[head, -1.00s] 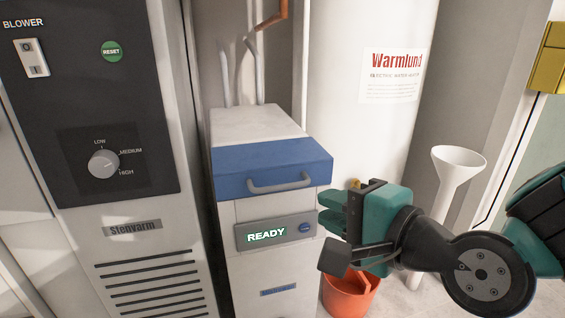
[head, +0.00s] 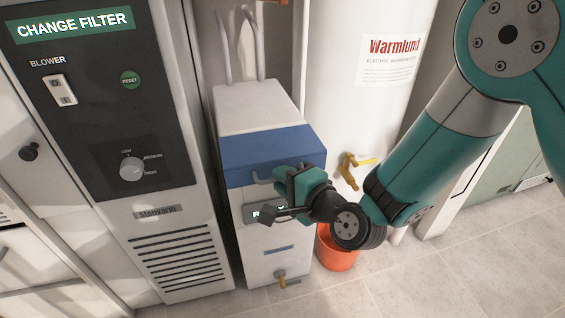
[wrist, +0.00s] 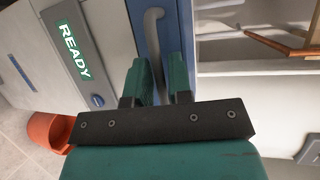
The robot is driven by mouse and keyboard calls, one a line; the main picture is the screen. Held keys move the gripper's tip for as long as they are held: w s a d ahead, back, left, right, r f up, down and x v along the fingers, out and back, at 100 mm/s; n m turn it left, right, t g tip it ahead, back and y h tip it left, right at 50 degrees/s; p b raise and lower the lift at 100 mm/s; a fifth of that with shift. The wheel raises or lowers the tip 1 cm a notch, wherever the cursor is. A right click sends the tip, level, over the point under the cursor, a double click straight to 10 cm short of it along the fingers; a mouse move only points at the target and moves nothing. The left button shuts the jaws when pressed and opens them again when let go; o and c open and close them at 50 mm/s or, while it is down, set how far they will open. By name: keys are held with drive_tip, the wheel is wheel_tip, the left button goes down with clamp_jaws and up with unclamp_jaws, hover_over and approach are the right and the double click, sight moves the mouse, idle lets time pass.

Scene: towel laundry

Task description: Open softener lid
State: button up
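The softener is a narrow white cabinet (head: 250,110) with a blue lid (head: 265,152) on its upper front; the lid is down. A curved grey handle (wrist: 153,35) on the lid shows in the wrist view, and in the head view its left end (head: 259,178) shows beside my gripper. My gripper (head: 283,183) is in front of the lid at the handle and hides much of the handle and the READY display. In the wrist view the two green fingers of my gripper (wrist: 162,72) are apart, with the handle running into the gap between them. Contact cannot be told.
The READY display (wrist: 72,50) is below the lid. A tall grey blower unit (head: 150,190) stands close on the left, a white water heater (head: 335,100) with a brass tap (head: 350,170) behind right. An orange bucket (head: 335,255) is on the floor. Floor at front right is clear.

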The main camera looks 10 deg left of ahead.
drive_tip(key=shift+w+a+f, duration=0.1)
drive_tip(key=shift+w+a, duration=0.15)
drive_tip(key=shift+a, duration=0.1)
clamp_jaws()
drive_tip(key=shift+p, duration=0.35)
